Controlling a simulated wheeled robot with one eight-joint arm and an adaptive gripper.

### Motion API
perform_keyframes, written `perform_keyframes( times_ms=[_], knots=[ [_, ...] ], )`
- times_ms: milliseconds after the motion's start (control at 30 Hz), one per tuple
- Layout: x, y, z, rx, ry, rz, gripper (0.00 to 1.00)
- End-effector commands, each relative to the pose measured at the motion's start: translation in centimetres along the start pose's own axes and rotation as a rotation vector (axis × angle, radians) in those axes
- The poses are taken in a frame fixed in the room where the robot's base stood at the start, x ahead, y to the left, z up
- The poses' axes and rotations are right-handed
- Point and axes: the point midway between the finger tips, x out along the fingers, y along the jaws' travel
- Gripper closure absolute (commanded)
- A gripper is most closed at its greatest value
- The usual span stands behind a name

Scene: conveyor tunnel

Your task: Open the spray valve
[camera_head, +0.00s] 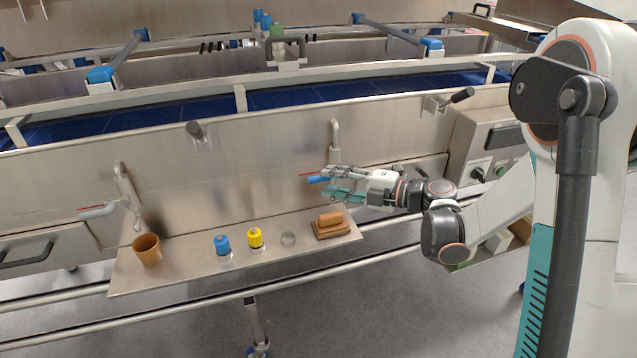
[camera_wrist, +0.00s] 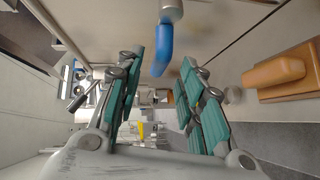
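A blue lever handle (camera_head: 318,180) sits at the wall panel below a grey bent pipe (camera_head: 335,138). I take it for the spray valve's handle. In the wrist view the blue handle (camera_wrist: 160,50) hangs from a grey round fitting (camera_wrist: 171,11), and its lower end shows between the fingertips. My gripper (camera_head: 330,181) reaches in from the right, with its fingertips close to the handle. In the wrist view my gripper (camera_wrist: 158,62) has its teal fingers spread apart. Whether either finger touches the handle cannot be told.
Below is a metal shelf (camera_head: 190,275) with a brown cup (camera_head: 147,250), a blue-capped container (camera_head: 222,245), a yellow-capped one (camera_head: 255,238) and an orange-brown block (camera_head: 330,220). Another pipe (camera_head: 128,188) is at left. A control box (camera_head: 488,150) stands right.

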Motion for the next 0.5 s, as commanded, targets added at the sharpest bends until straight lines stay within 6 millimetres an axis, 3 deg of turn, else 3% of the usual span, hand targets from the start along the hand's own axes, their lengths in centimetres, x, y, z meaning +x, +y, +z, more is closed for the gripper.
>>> perform_keyframes(
  times_ms=[200, 500],
  knots=[
    [3.4, -0.1, 0.0, -0.001, 0.002, 0.0, 0.65],
    [4.8, 0.0, 0.0, 0.0, 0.0, 0.0, 0.65]
  ],
)
